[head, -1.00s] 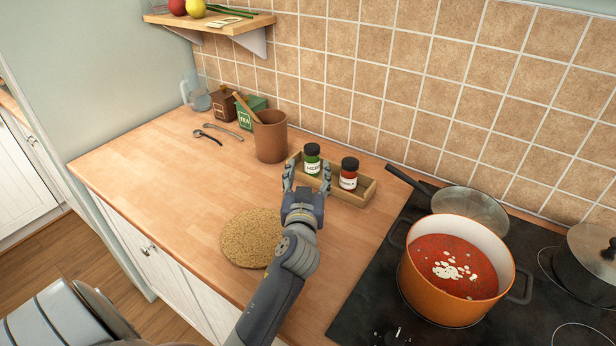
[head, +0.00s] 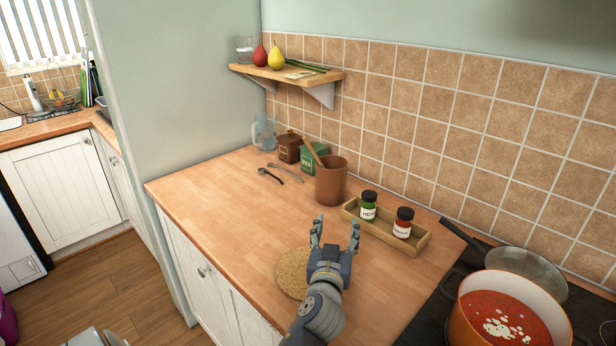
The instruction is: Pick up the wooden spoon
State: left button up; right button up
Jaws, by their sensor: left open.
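The wooden spoon (head: 314,152) stands in a brown utensil pot (head: 331,182) on the wooden counter; only its handle shows, leaning to the upper left out of the rim. Its lower part is hidden inside the pot. My left gripper (head: 335,228) is open and empty above the counter, nearer to me than the pot and apart from it, with its fingers pointing away from me. My right gripper does not show in the head view.
A wooden tray (head: 408,243) with a green-labelled jar (head: 368,205) and a red-labelled jar (head: 402,222) is right of the gripper. A cork mat (head: 289,272) lies below it. An orange soup pot (head: 512,310) is on the hob at right. A shelf (head: 287,74) hangs above.

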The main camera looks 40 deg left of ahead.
aim_at(306, 141)
jog(key=i+j+u, duration=0.1)
jog(key=u, duration=1.1)
jog(key=k+z, duration=0.15)
jog(key=z, duration=0.95)
jog(key=i+j+z, duration=0.25)
jog(key=k+l, duration=0.2)
jog(key=u, duration=0.6)
jog(key=i+u, duration=0.15)
jog(key=u, duration=0.6)
